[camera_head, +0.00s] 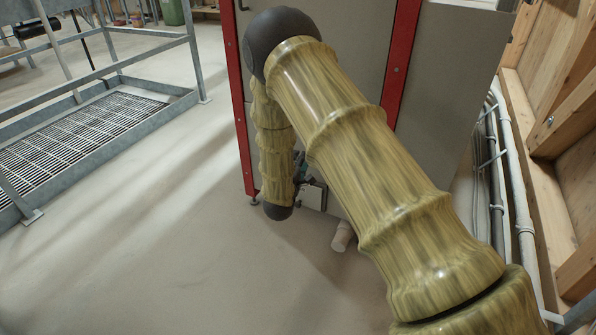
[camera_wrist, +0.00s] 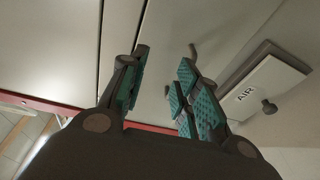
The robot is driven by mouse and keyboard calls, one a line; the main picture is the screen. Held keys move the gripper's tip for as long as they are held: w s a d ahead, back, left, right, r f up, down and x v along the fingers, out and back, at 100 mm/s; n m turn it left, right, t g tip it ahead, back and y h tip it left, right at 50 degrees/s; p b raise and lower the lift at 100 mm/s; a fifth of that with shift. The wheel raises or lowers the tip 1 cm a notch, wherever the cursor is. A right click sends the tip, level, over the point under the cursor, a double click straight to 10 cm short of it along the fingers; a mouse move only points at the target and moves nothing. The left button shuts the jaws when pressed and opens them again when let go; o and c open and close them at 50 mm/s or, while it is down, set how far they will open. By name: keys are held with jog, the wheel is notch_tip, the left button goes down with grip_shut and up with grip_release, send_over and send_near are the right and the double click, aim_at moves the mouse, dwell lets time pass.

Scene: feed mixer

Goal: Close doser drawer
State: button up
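A grey-white box with an "AIR" label and a dark knob (camera_wrist: 268,107) stands out from the pale cabinet panel at the right of the wrist view. It may be the doser drawer; I cannot tell for sure. A small pale box (camera_head: 313,196) shows low at the cabinet in the head view, partly behind my arm. My gripper (camera_wrist: 166,62) has teal-padded fingers spread apart with nothing between them. It is in front of the panel, left of the labelled box. In the head view my arm mostly hides the gripper.
The grey cabinet (camera_head: 330,60) has red posts. A pale cylinder (camera_head: 342,236) is on the floor near its base. Pipes (camera_head: 510,170) and a wooden wall (camera_head: 545,190) bound the right. A metal grating platform (camera_head: 80,140) is at left. The floor between is clear.

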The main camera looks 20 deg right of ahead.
jog(key=a+f+m+g+h+b, duration=0.1)
jog(key=a+f+m+g+b, duration=0.2)
jog(key=a, duration=0.2)
jog(key=shift+b+x, duration=2.6)
jog(key=shift+x, duration=2.85)
jog(key=shift+w+a+r, duration=0.1)
jog(key=shift+w+r, duration=0.05)
grip_shut()
